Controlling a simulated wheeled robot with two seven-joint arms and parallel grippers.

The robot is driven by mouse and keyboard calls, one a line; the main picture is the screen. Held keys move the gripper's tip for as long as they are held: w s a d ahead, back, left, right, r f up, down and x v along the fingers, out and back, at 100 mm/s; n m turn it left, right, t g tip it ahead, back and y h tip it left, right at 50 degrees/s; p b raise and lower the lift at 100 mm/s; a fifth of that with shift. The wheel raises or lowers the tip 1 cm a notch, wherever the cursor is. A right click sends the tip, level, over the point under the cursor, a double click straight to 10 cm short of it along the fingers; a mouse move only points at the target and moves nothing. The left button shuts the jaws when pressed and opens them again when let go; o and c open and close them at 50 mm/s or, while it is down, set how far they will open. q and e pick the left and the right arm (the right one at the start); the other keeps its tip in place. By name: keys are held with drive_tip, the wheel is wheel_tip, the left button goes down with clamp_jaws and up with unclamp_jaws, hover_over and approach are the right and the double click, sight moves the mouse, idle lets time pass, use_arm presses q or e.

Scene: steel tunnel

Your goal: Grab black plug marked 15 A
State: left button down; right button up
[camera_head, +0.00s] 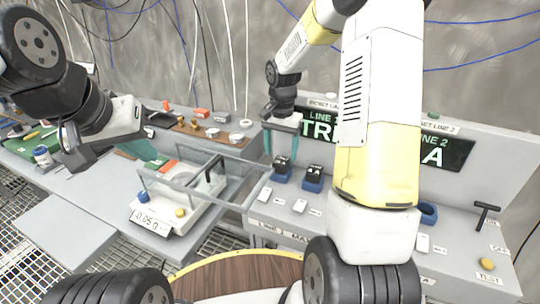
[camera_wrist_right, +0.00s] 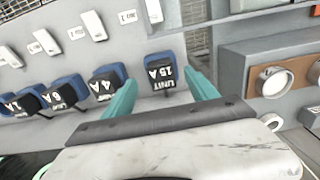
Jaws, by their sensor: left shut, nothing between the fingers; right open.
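The black plug marked 15 A (camera_wrist_right: 163,74) sits in a blue socket on the grey bench. In the head view it appears to be the leftmost black plug (camera_head: 282,161), closest to the wooden board. My right gripper (camera_head: 283,150) is open above it, teal fingers pointing down. In the right wrist view the fingers (camera_wrist_right: 163,92) stand on either side of the plug, apart from it. A second black plug marked 4 A (camera_wrist_right: 106,84) is beside it, close to one finger. My left gripper (camera_head: 146,152) is shut and empty over the bench at the left.
More plugs (camera_wrist_right: 66,94) stand in a row beside these. White switches (camera_wrist_right: 92,25) line the bench front. A scale (camera_head: 172,211) with a clear-walled frame stands left of the plugs. A display panel (camera_head: 446,148) rises behind. A wooden board (camera_head: 205,131) holds small parts.

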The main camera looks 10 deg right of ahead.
sight(280, 162)
wheel_tip(280, 162, down, 5)
drive_tip(key=shift+f, duration=0.15)
drive_tip(key=shift+c, duration=0.5)
clamp_jaws()
